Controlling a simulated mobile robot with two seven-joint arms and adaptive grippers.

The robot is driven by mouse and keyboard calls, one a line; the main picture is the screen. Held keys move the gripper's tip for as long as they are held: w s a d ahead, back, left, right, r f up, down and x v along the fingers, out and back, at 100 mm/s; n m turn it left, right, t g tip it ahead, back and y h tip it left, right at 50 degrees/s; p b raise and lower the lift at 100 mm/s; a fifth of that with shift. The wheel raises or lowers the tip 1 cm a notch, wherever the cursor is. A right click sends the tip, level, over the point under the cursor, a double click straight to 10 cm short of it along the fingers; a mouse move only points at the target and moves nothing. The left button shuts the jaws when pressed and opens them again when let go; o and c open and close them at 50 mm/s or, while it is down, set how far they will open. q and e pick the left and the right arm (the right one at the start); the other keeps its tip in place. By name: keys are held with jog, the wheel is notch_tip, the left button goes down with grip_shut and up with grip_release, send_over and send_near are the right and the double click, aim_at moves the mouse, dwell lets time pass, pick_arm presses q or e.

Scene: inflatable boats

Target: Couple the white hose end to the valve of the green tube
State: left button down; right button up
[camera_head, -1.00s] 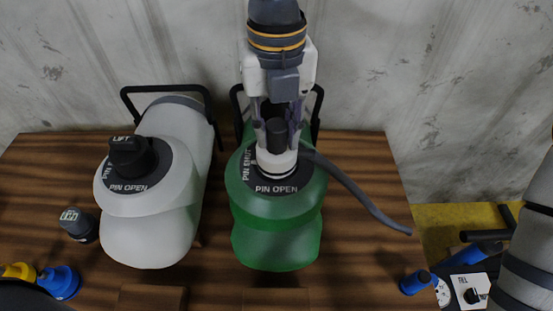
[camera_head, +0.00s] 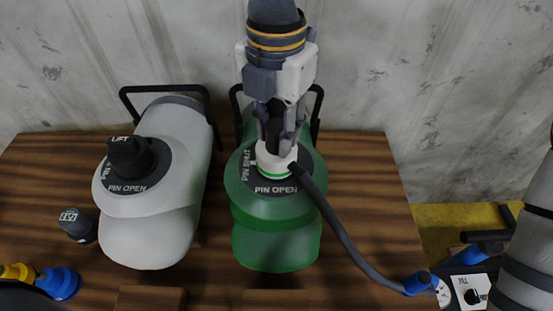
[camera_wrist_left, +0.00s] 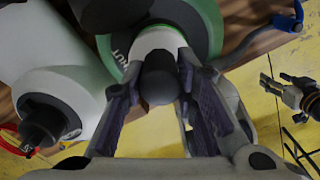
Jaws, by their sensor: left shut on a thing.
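The green tube (camera_head: 275,248) lies on the wooden table. The white hose end (camera_head: 268,163) sits on its valve collar, which is marked PIN SHUT at the left and PIN OPEN at the front. A green band shows at the hose end's lower rim. My left gripper (camera_head: 276,140) is shut on the hose end from above; in the left wrist view its fingers (camera_wrist_left: 160,85) flank the dark grip. The dark hose (camera_head: 340,225) runs to the lower right. My right gripper (camera_wrist_left: 280,85) shows at the right of the wrist view, fingers apart and empty.
A white tube (camera_head: 150,235) with a black LIFT cap (camera_head: 130,157) lies to the left. A grey cap (camera_head: 76,225) and blue and yellow fittings (camera_head: 58,283) stand at the left front.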

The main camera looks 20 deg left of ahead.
pick_arm(q)
jog(key=c, duration=1.2)
grip_release()
jog(key=shift+r, duration=0.1)
notch_tip(320, 180, up, 12)
